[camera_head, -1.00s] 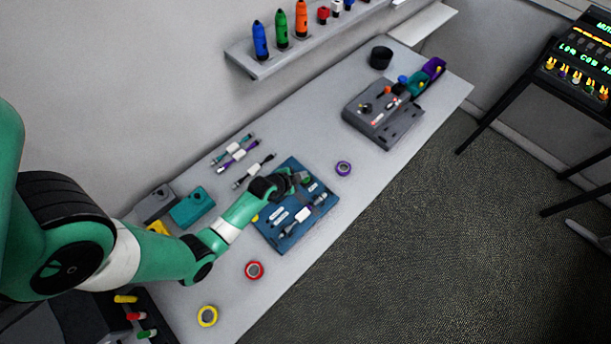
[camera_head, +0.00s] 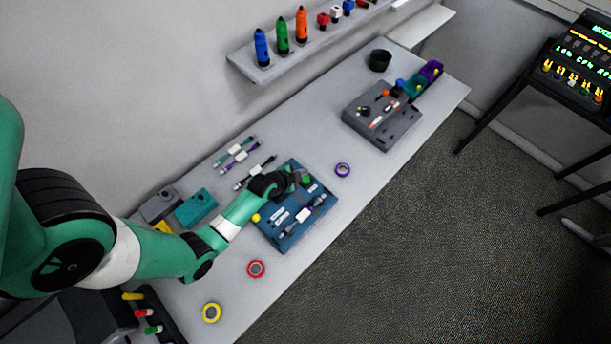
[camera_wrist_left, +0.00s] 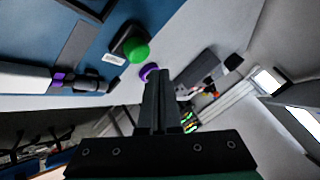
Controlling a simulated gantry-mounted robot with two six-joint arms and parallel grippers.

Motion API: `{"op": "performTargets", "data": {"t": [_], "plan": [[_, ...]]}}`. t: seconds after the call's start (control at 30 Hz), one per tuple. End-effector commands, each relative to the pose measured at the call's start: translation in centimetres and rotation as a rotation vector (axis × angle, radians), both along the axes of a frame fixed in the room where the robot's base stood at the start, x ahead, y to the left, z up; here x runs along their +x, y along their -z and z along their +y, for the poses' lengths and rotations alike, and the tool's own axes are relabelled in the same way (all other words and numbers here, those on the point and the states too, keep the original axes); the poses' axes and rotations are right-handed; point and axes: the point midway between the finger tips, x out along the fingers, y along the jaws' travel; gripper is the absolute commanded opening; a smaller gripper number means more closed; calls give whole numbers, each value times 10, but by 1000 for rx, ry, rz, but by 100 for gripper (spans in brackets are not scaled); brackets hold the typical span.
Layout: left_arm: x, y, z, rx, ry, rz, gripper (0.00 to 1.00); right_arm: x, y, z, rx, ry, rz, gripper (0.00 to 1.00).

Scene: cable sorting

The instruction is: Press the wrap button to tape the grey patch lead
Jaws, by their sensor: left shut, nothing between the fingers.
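The blue wrapping panel (camera_head: 283,243) lies near the middle of the bench. A grey lead (camera_head: 303,214) with a white sleeve and a purple part lies across it; its end shows at the left of the wrist view (camera_wrist_left: 58,79). A green dome button (camera_head: 306,180) on a dark base sits at the panel's far corner; it also shows in the wrist view (camera_wrist_left: 137,50). My left gripper (camera_head: 299,175) is shut and empty, with its fingertips (camera_wrist_left: 158,72) close to the green button. Contact with it cannot be told. My right gripper is not in view.
A yellow button (camera_head: 256,217) is at the panel's left edge. Several leads (camera_head: 238,158) lie behind the panel. Purple (camera_head: 342,170), red (camera_head: 256,268) and yellow (camera_head: 211,312) tape rolls lie on the bench. A grey station (camera_head: 382,125) stands farther right.

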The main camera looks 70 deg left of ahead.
Motion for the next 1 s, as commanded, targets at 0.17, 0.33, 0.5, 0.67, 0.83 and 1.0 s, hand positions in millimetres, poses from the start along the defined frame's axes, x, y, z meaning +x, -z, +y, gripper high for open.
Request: {"op": "performTargets", "data": {"t": [0.17, 0.33, 0.5, 0.67, 0.83, 1.0], "plan": [[0, -29, 0, 0, 0, 0, 0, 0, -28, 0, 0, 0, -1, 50], [0, -48, 0, 0, 0, 0, 0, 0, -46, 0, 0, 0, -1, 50], [0, -50, 0, 0, 0, 0, 0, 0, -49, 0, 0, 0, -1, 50], [0, -49, 0, 0, 0, 0, 0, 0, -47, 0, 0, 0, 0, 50], [0, -49, 0, 0, 0, 0, 0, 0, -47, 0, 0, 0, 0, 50], [0, -49, 0, 0, 0, 0, 0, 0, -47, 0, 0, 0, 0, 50]]}}
